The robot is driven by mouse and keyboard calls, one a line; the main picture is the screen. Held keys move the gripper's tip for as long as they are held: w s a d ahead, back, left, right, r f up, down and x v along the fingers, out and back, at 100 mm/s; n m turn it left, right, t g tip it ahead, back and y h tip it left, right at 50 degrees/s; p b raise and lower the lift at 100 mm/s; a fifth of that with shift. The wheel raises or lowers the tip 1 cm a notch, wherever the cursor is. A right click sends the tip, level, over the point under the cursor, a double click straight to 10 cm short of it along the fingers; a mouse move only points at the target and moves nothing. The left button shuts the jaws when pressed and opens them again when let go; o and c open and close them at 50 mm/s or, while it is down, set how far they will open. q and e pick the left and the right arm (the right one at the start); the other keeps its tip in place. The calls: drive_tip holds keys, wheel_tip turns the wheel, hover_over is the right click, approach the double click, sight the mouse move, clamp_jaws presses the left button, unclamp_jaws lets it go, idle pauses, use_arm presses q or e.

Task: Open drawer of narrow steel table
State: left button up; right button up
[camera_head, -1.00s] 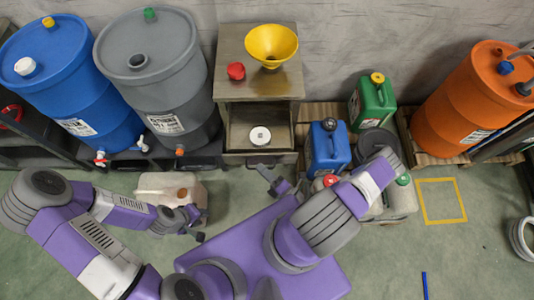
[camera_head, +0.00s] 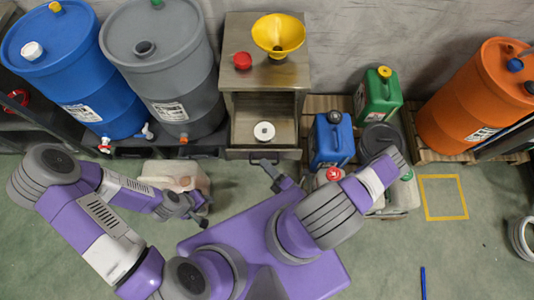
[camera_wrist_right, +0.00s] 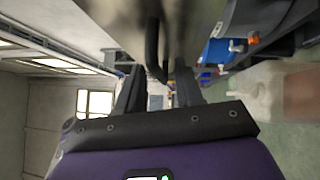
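The narrow steel table (camera_head: 235,42) stands at the top middle of the head view. My right gripper (camera_head: 276,172) is just in front of the drawer's front edge. In the right wrist view its fingers (camera_wrist_right: 160,92) are apart, with a dark handle (camera_wrist_right: 152,45) on the grey metal front reaching toward the gap between them; contact is not clear. My left gripper (camera_head: 205,208) is open and empty, beside a whitish canister.
A yellow funnel (camera_head: 278,35) and a red cap (camera_head: 242,61) are on the tabletop. A grey barrel (camera_head: 160,70) stands left, blue (camera_head: 330,140) and green (camera_head: 380,100) jugs right. The whitish canister (camera_head: 172,174) is on the floor.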

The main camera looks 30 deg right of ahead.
drive_tip(key=v, duration=0.7)
drive_tip(key=shift+s, duration=0.25)
idle(0.3)
